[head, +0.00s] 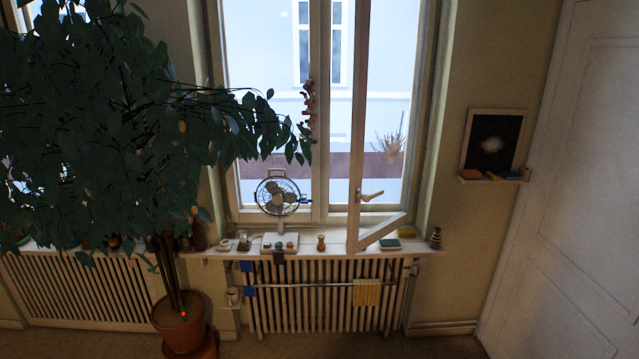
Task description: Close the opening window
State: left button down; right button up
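The window (320,212) is in the middle of the head view above a sill. Its right sash (358,130) stands open, swung into the room, with its lower corner out over the sill. A handle (371,196) is on the sash's free edge. The left pane looks closed. Neither of my grippers is in view.
A large potted plant (182,325) spreads leaves across the left, partly over the window. A small fan (278,197) and several small items stand on the sill (340,240). A radiator (320,308) is below. A white door (570,200) is at right.

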aim_at(355, 242)
jog(key=i, duration=1.5)
jog(key=z, duration=1.65)
jog(key=i, duration=1.55)
jog(key=u, duration=2.85)
